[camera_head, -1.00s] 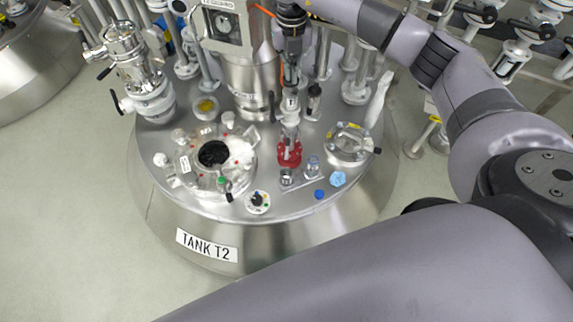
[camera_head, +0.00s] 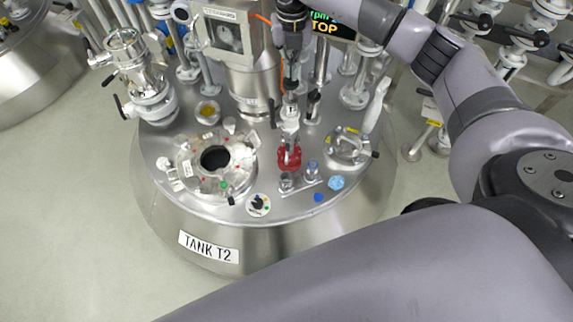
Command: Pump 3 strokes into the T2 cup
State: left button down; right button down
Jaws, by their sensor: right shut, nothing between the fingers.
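My right gripper (camera_head: 291,88) points down from the top middle, shut, with nothing seen between its fingers. It is just over the white head (camera_head: 290,113) of the upright dispenser, in line with it; whether they touch I cannot tell. A red collar (camera_head: 289,156) is lower on this dispenser, above the tank lid. Two small clear vessels, one in front of the collar (camera_head: 287,182) and one to its right (camera_head: 312,169), stand on a small plate. Which is the T2 cup, and its contents, I cannot make out. My left gripper is not in view.
The steel tank (camera_head: 208,247) is labelled TANK T2. Its lid carries an open round port (camera_head: 215,159), a second round fitting (camera_head: 348,146), a small dial (camera_head: 258,204) and blue caps (camera_head: 337,183). A screen housing (camera_head: 223,35) and pipes rise behind. Floor is clear at left.

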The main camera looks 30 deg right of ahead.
notch_tip(320, 180, up, 6)
jog(key=p, duration=0.4)
dwell(0.6)
